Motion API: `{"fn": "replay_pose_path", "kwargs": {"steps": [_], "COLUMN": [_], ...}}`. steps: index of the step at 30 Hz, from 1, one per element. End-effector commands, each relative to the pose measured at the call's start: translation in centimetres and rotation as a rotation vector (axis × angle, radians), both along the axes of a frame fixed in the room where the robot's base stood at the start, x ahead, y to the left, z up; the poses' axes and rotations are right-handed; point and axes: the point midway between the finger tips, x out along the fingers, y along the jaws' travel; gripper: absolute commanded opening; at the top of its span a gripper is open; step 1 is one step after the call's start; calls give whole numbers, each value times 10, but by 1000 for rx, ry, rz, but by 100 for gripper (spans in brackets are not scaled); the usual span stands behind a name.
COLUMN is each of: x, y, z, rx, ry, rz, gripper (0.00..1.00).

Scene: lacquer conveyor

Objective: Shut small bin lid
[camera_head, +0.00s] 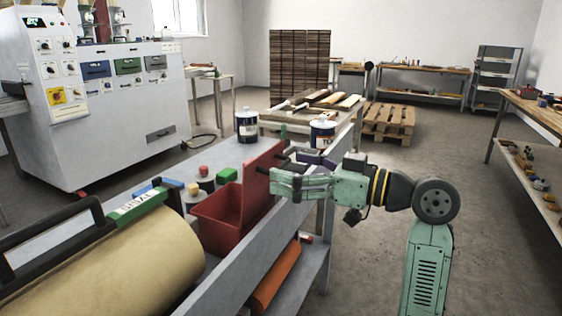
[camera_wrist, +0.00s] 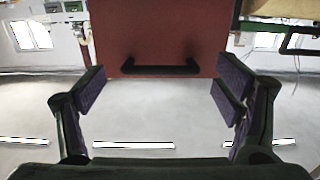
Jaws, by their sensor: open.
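A small red bin (camera_head: 222,222) stands on the grey table, and its inside shows from above. Its red lid (camera_head: 259,182) stands raised, nearly upright, at the bin's right side; it also shows in the wrist view (camera_wrist: 160,35). A dark bar handle (camera_wrist: 160,70) runs across the lid in the wrist view. My gripper (camera_head: 278,173) is open at the lid's outer, right-hand side. In the wrist view its spread fingers (camera_wrist: 160,85) lie left and right of the handle, with nothing between them. Whether they touch the lid cannot be told.
A large tan roller (camera_head: 120,265) with a green label lies at the front left. A dark jar (camera_head: 246,125) and another jar (camera_head: 322,132) stand behind the lid.

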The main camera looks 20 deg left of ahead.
Motion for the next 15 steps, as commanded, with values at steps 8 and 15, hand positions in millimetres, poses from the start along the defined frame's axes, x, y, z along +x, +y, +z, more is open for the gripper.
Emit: {"fn": "replay_pose_path", "kwargs": {"steps": [8, 15], "x": [5, 5], "y": [24, 25], "z": [0, 0], "rx": [0, 0], "ry": [0, 0], "rz": [0, -1], "gripper": [84, 84]}}
